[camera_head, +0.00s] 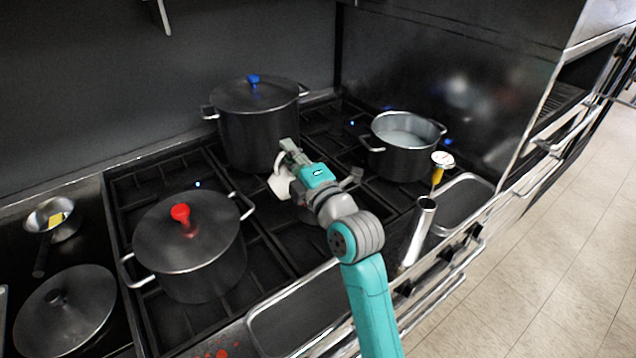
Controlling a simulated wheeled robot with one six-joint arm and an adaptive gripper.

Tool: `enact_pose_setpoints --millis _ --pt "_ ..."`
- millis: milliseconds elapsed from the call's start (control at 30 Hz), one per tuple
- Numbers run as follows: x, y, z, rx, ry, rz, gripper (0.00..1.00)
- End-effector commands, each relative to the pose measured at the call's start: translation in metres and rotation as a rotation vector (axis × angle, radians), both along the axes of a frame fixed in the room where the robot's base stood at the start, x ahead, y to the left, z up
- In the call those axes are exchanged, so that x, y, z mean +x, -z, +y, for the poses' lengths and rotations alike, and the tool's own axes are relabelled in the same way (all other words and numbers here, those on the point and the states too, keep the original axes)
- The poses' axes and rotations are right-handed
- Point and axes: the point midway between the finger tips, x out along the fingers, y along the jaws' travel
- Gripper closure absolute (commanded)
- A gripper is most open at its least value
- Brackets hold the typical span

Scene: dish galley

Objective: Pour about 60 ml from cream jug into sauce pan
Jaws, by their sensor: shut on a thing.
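My gripper (287,160) is over the middle of the stove, in front of the tall pot with the blue knob. It is shut on a small white jug (279,184), which looks like the cream jug. The jug is partly hidden by my gripper and seems tilted; I cannot see its contents or any stream. Part of a dark round shape shows below my wrist, mostly hidden by my arm; I cannot tell whether it is the sauce pan. An open pot (404,160) with pale liquid inside stands at the right rear, apart from the jug.
A tall lidded pot (256,130) stands behind my gripper. A red-knobbed lidded pot (190,262) stands at front left. A small pan (66,231) with something yellow and a loose lid (64,312) lie far left. A metal cylinder (419,230) and a thermometer (442,160) are at right.

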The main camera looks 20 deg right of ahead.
Motion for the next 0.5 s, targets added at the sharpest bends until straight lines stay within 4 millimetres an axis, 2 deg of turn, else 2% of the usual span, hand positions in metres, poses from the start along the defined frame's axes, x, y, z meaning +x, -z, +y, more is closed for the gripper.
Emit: enact_pose_setpoints --millis 500 --pt "0.0016 -0.0079 -0.0094 0.108 0.001 0.019 1.0"
